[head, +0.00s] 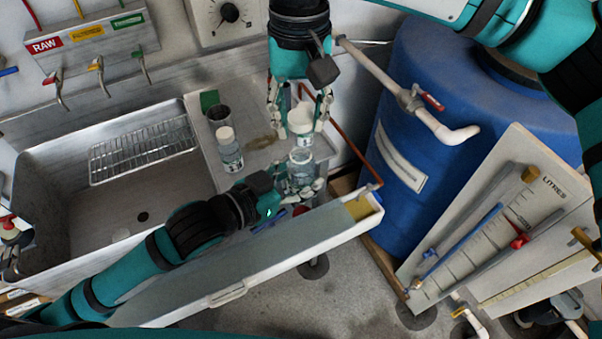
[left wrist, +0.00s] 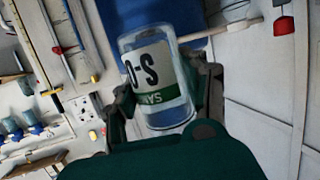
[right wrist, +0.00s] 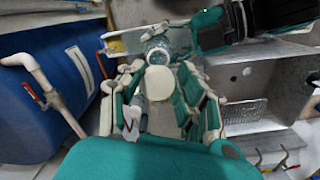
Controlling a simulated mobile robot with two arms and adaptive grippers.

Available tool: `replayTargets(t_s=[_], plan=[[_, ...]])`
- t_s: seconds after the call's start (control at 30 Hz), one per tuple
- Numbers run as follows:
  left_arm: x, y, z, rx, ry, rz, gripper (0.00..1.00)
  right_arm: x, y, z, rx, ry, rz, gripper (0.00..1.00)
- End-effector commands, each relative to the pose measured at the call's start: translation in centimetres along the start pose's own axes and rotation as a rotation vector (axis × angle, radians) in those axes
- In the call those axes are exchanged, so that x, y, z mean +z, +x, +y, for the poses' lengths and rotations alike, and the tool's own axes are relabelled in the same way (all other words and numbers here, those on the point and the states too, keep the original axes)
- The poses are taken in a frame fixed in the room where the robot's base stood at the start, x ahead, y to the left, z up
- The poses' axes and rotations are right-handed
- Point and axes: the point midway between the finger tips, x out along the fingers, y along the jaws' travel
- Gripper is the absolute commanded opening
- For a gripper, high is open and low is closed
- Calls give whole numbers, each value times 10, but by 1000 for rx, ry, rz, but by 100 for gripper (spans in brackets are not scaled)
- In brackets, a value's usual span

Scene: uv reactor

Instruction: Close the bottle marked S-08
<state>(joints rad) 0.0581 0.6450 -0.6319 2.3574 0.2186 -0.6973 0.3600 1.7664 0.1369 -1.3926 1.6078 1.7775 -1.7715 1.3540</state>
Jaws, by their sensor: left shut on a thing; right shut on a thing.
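A clear bottle (head: 301,165) with an open top stands upright in my left gripper (head: 299,187), which is shut on it. In the left wrist view the bottle (left wrist: 157,82) shows a white and green label reading S-0; the last character is hidden. My right gripper (head: 301,128) comes from above and is shut on a white cap (head: 300,116). The cap hangs over the bottle's mouth with what looks like a small gap. In the right wrist view the cap (right wrist: 159,83) sits between the fingers, with the bottle (right wrist: 157,48) beyond it.
A sink (head: 110,205) lies left. A blue barrel (head: 440,130) with a white pipe stands right. A long trough (head: 240,262) runs in front.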

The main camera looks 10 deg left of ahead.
Motion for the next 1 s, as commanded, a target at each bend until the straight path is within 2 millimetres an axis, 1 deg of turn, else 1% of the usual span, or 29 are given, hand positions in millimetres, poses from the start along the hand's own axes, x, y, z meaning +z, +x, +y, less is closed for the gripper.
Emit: replayTargets(t_s=[0.23, 0.4, 1.0], plan=[[-1, 0, 0, 0, 0, 2, 0, 0, 24, 1, 2, 1, -1, 25], [-1, 0, 0, 0, 0, 2, 0, 0, 34, 1, 1, 1, -1, 25], [-1, 0, 0, 0, 0, 2, 0, 1, 33, 0, -6, 0, -1, 25]])
